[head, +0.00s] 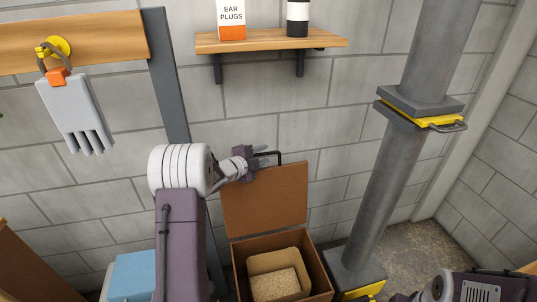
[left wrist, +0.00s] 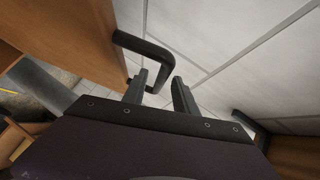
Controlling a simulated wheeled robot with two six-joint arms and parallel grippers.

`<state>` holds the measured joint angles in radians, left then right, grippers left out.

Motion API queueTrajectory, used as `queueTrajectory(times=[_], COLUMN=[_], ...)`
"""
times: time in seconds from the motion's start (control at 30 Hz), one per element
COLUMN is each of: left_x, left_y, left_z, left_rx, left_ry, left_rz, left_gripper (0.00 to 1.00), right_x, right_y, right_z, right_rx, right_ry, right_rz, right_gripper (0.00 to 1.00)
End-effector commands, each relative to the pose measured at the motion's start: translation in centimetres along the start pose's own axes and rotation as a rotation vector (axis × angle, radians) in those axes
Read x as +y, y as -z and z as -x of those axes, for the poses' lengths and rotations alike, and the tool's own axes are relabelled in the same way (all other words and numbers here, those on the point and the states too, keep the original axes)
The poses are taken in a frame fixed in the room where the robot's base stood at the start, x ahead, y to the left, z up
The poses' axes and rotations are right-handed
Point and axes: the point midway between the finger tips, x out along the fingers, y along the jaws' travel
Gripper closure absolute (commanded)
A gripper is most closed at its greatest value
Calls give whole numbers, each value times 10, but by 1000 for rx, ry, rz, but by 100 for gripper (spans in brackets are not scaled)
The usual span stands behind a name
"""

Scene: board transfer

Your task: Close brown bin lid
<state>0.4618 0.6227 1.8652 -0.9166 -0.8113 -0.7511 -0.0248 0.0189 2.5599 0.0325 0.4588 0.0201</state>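The brown bin (head: 240,262) stands on the floor by the wall. Its lid (head: 265,200) is open and stands nearly upright behind the bin. A black handle (left wrist: 158,52) is on the lid, and it also shows at the lid's top edge in the head view (head: 279,155). My left gripper (head: 270,158) is at the lid's top edge. In the left wrist view its two fingers are apart, with the handle just ahead and partly behind the left finger; contact cannot be told. My right gripper (head: 403,297) is only partly visible at the bottom edge.
The bin holds an open box (head: 250,263) of tan granules. A grey pipe (head: 385,185) with a yellow-edged flange stands right of the bin. A wooden shelf (head: 270,41) is above. A blue box (head: 133,277) is at lower left. A grey glove (head: 75,112) hangs on the wall.

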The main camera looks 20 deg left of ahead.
Motion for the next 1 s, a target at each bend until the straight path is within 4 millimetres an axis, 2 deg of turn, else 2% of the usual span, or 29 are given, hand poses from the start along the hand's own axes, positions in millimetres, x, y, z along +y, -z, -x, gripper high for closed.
queueTrajectory(times=[0.1,0.2,0.3,0.53,0.57,0.67,1.0], left_x=[1,0,0,0,0,0,0], left_y=[1,0,0,0,0,0,0], left_z=[-23,-35,-41,-42,-42,-42,-42], left_rx=[2,0,-2,-2,-2,-2,-2], left_ry=[-1,0,-1,-1,-1,0,0], left_rz=[-1,-1,1,1,1,1,1], left_gripper=[66,66,66,66,71,99,100], right_x=[0,0,0,0,0,0,0], right_y=[0,0,0,0,0,0,0], right_z=[-1,0,-1,-1,-1,-1,-1], right_rx=[0,0,0,0,0,0,0], right_ry=[0,0,0,0,0,0,0], right_rz=[0,0,0,0,0,0,0], right_gripper=[20,20,20,20,20,20,20])
